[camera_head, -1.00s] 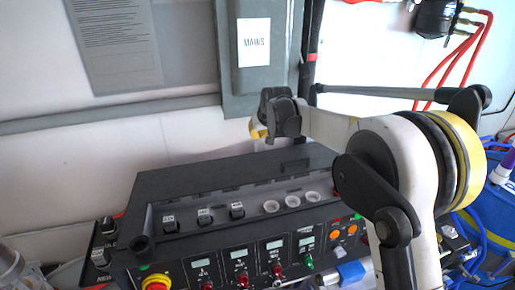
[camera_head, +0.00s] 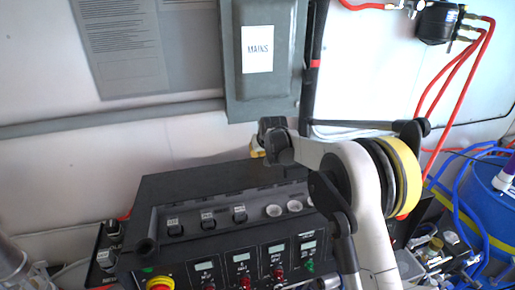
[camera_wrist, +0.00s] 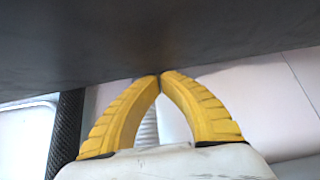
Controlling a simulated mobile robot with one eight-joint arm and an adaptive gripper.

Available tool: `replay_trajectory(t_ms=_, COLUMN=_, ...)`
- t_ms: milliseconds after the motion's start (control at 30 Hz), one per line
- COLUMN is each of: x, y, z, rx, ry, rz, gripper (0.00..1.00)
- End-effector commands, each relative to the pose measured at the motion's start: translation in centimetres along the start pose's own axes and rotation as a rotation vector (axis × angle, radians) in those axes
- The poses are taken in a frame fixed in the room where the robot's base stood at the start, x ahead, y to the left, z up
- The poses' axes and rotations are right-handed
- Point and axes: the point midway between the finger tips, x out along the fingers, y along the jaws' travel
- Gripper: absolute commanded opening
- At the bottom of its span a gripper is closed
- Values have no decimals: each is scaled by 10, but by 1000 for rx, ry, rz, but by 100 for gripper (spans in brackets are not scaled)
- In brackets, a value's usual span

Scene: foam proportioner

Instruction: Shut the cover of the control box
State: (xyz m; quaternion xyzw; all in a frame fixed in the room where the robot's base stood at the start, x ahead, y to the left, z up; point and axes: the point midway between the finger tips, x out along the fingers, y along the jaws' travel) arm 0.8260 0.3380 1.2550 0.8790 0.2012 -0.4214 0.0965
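The control box is a black console (camera_head: 225,255) with a sloped front of displays, knobs and a red-yellow button. Its recess, with switches and pale round cups, lies uncovered. A flat black panel (camera_head: 195,182) behind the recess appears to be its cover, standing open. My gripper (camera_head: 257,150) is behind the panel's far edge, its fingers mostly hidden there by the wrist. In the wrist view, my gripper's yellow fingers (camera_wrist: 160,77) meet at the tips with nothing between them. The tips are at the edge of a dark surface, probably the panel; I cannot tell whether they touch.
A grey box labelled MAINS (camera_head: 262,90) is on the wall behind my gripper. Red hoses (camera_head: 455,80) run down the wall at right. A blue drum (camera_head: 485,205) with blue hoses stands at the right. My arm covers the console's right end.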

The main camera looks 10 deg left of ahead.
Motion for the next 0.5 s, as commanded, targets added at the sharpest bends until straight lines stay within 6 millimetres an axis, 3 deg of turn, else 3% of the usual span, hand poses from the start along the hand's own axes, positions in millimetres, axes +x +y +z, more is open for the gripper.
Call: replay_trajectory(t_ms=500, x=-6, y=0, z=7, rx=0, ry=0, rz=0, gripper=0)
